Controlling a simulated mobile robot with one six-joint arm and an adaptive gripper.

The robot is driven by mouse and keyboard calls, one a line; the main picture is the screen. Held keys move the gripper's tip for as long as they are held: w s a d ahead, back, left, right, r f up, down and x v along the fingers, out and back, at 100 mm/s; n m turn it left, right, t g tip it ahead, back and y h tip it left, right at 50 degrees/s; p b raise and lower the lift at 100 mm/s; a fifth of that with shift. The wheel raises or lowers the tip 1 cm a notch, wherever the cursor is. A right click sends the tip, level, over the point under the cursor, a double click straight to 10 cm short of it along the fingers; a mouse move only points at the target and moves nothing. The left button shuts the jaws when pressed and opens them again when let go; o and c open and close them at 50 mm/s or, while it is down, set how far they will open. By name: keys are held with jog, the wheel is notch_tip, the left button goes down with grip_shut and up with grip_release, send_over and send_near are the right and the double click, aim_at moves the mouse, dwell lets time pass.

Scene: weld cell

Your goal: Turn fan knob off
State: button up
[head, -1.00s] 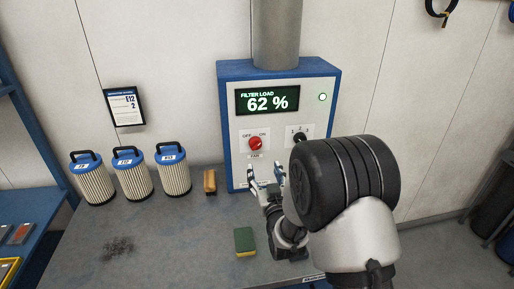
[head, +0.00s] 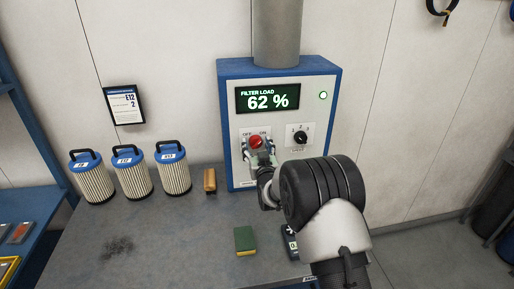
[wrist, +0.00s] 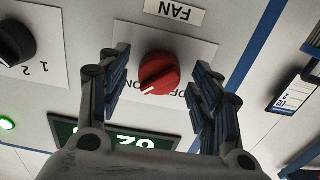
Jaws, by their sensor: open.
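The red fan knob (head: 256,142) is on the front of the blue and white filter unit, on a plate marked OFF and ON. In the wrist view the picture is upside down, and the knob (wrist: 160,73) has a white pointer mark toward the ON side. My gripper (head: 259,155) is open in front of the knob. In the wrist view its two fingers (wrist: 160,62) stand on either side of the knob, with visible gaps. In the head view the gripper covers the FAN label and the lower part of the plate.
A black selector knob (head: 300,138) sits right of the fan knob. The display (head: 267,99) reads filter load 62 %, beside a lit green lamp (head: 323,96). Several filters stand left on the bench (head: 160,235). A brown-handled brush (head: 209,181) and a green sponge (head: 245,240) lie nearby.

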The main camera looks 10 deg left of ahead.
jog(key=shift+c, duration=0.4)
jog(key=c, duration=1)
jog(key=shift+f+n+b, duration=0.1)
jog(key=shift+n+b, duration=0.3)
jog(key=shift+b, duration=0.2)
jog(key=n+b, duration=0.3)
jog(key=shift+f+b, duration=0.1)
jog(key=shift+b, duration=0.3)
jog(key=n+b, duration=0.5)
jog(key=shift+d, duration=0.1)
jog(key=n+b, duration=0.1)
jog(key=n, duration=0.1)
jog(key=n+b, duration=0.2)
jog(key=shift+r+n, duration=0.2)
jog(key=shift+n, duration=0.2)
jog(key=n, duration=0.4)
jog(key=shift+r, duration=0.15)
jog(key=shift+n, duration=0.3)
